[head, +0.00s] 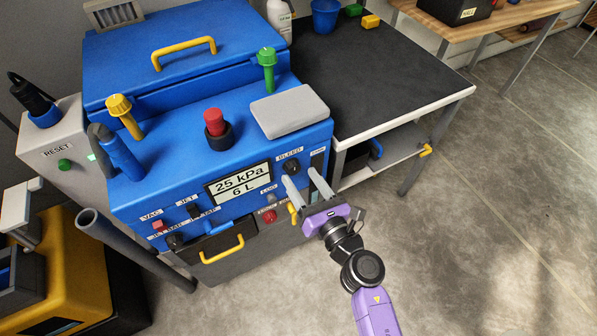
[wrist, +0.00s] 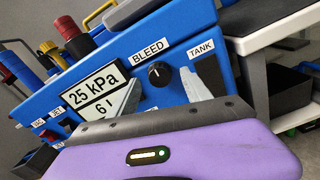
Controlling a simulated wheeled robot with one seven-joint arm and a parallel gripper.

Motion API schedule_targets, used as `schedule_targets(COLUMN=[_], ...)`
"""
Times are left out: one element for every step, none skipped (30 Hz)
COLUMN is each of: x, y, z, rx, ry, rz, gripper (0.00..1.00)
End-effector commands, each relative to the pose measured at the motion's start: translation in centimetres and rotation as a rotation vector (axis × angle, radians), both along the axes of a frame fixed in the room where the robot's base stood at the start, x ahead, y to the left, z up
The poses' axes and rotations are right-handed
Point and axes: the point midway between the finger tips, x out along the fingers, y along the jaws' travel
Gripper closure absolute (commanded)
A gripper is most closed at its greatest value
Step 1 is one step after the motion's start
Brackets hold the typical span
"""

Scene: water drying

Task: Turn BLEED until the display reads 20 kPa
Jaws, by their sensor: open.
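The BLEED knob (head: 291,166) is a small black dial on the front of the blue machine, right of the display. In the wrist view the knob (wrist: 159,74) has a white mark and sits under its BLEED label. The display (head: 238,184) reads 25 kPa above 6 L; it also shows in the wrist view (wrist: 94,86). My gripper (head: 301,176) is open and empty, its two grey fingers pointing at the panel close to the knob. In the wrist view the knob lies between the fingers, just beyond them; I cannot tell any contact.
A TANK gauge (wrist: 208,74) is right of the knob. A red button (head: 214,122), yellow valve (head: 120,106), green valve (head: 267,58) and grey pad (head: 289,110) are on top. A yellow drawer handle (head: 222,249) sits below. Floor to the right is clear.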

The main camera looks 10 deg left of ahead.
Motion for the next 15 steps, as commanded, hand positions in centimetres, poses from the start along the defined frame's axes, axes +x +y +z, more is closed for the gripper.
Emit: schedule_targets(x=[0.6,0.9,1.3,1.5,1.7,1.9,2.0,2.1,2.1,2.2,2.2,2.2,2.2,2.2,2.2], y=[0.4,0.6,0.9,1.0,1.2,1.3,1.4,1.5,1.5,1.5,1.5,1.5,1.5,1.5,1.5], z=[0.0,0.0,0.0,0.0,0.0,0.0,0.0,0.0,0.0,0.0,0.0,0.0,0.0,0.0,0.0], rx=[0.001,0.001,0.001,0.001,0.001,0.002,0.002,0.001,0.002,0.002,0.002,0.002,0.002,0.002,0.002], ry=[-0.001,-0.001,-0.001,0.0,0.0,0.0,0.0,0.0,0.001,0.001,0.001,0.001,0.001,0.001,0.001], rz=[0.001,0.0,0.0,0.001,0.001,0.001,0.001,0.001,0.001,0.001,0.0,0.0,0.0,0.0,0.0], gripper=[0.43,0.43,0.43,0.43,0.43,0.43,0.43,0.43,0.43,0.43,0.43,0.43,0.43,0.43,0.43])
